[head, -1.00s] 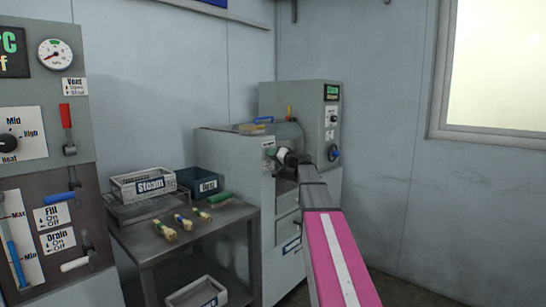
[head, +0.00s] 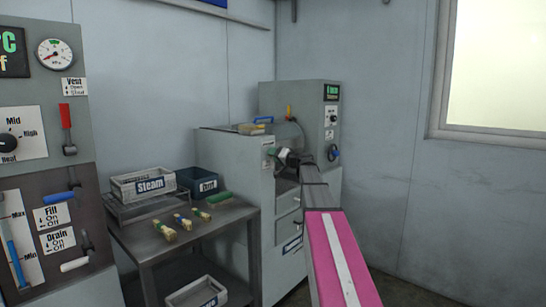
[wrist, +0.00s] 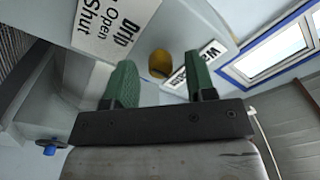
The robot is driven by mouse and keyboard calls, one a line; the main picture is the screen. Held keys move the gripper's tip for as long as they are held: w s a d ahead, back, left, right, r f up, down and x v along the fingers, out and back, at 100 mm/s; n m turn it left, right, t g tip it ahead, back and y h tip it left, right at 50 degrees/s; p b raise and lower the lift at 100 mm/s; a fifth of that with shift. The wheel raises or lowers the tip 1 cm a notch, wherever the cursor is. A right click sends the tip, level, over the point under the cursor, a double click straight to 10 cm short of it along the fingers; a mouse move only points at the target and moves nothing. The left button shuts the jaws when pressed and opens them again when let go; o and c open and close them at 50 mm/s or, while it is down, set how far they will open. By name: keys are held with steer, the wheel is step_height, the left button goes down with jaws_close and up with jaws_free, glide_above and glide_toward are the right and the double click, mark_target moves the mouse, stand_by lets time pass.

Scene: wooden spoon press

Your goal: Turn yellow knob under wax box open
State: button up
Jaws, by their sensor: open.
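The yellow knob (wrist: 160,64) is round and shows in the wrist view between my fingertips. It sits beside a white sign (wrist: 105,32) reading "Drip Open Shut" and a partly hidden label beginning "Wa" (wrist: 178,78). I cannot make the knob out in the head view. My gripper (wrist: 162,80) is open, its two green fingers apart on either side of the knob in the picture; contact cannot be told. In the head view my gripper (head: 285,157) is at the front of the grey machine (head: 235,165). The wax box cannot be clearly identified.
A blue knob (head: 334,154) is on the machine's right column. A control panel (head: 40,170) stands at far left. The right wall side is open.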

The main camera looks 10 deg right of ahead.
steer(key=v, duration=0.9)
steer(key=shift+s+d, duration=0.2)
steer(key=shift+s, duration=0.1)
steer(key=shift+f, duration=0.15)
steer(key=s+a+f+g+h, duration=0.1)
steer(key=s+a+f+g, duration=0.3)
steer(key=f, duration=0.6)
steer(key=s+a+f+n+g+h, duration=0.15)
steer(key=s+a+f, duration=0.35)
steer(key=f, duration=0.5)
steer(key=s+a+f+m+g+h, duration=0.1)
steer(key=s+a+f+g, duration=0.3)
steer(key=f, duration=0.5)
steer(key=s+a+f+n+g+h, duration=0.1)
steer(key=s+f+g+h, duration=0.4)
steer(key=s+f, duration=1.2)
steer(key=shift+s+a+h, duration=0.3)
steer(key=shift+s+h, duration=0.8)
steer(key=shift+h, duration=0.05)
